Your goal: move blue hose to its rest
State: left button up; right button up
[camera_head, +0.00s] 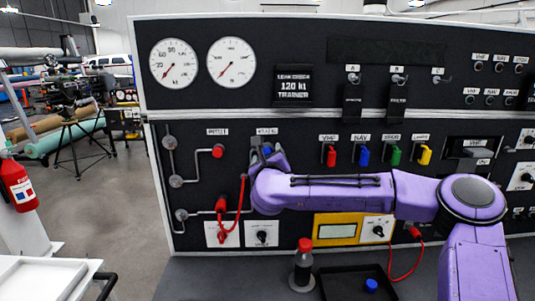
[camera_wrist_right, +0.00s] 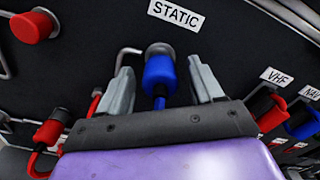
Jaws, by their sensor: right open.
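The blue hose's connector (camera_wrist_right: 160,76) sits on the metal fitting under the STATIC label in the right wrist view. The rest of the hose runs down behind my gripper and is hidden. My right gripper (camera_wrist_right: 160,66) is open, with one finger on each side of the blue connector and a visible gap to both. I cannot pick out the blue hose's rest. My left gripper is not in view.
Red, blue, green and yellow switch covers (camera_head: 363,154) are above the arm.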

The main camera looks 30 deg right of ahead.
dwell(0.3)
jog(key=shift+b, duration=0.35)
grip_shut()
